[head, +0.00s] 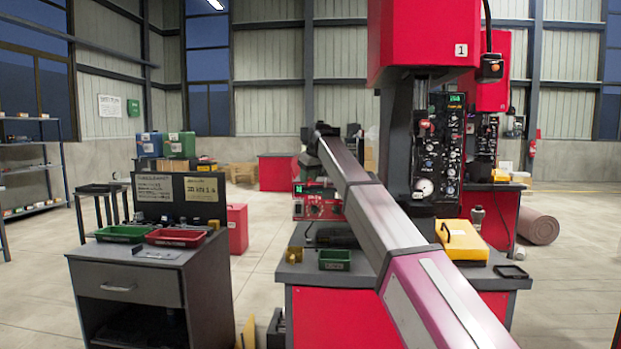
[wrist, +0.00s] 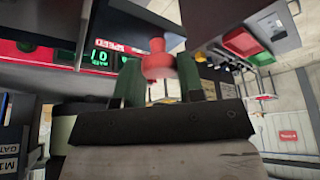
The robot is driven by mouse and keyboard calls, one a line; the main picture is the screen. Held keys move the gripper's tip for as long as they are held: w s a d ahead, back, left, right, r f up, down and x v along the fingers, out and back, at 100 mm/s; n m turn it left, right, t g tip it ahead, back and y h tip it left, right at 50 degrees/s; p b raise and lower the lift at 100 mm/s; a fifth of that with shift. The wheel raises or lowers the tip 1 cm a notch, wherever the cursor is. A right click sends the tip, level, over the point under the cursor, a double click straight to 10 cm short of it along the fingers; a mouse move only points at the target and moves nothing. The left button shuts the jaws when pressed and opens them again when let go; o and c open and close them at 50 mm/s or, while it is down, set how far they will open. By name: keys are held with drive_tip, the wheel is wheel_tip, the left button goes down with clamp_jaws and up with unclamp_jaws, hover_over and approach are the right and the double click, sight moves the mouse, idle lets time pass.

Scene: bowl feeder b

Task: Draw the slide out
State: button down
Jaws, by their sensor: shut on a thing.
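In the wrist view a red knob (wrist: 157,62) with a rounded end sits between the two dark green fingers of my gripper (wrist: 158,80), which is shut on it. The slide itself cannot be made out behind the knob and fingers. Beside the knob is a red panel with a green lit display (wrist: 100,57). In the head view a red control box (head: 316,205) with a green display stands at the back of the bench, partly behind my arm. My gripper and the knob cannot be made out there.
The red-fronted bench (head: 340,316) carries a small green tray (head: 334,260), a brass-coloured piece (head: 294,254) and a yellow case (head: 463,241). A red press (head: 424,45) rises above it. At left a grey cabinet (head: 128,284) holds green and red trays. Floor shows between them.

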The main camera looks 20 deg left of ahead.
drive_tip(key=shift+a, duration=0.25)
drive_tip(key=c, duration=0.8)
unclamp_jaws()
drive_tip(key=shift+s+a, duration=0.1)
drive_tip(key=shift+o, duration=0.2)
drive_tip(key=v, duration=1.1)
drive_tip(key=shift+s+f, duration=0.1)
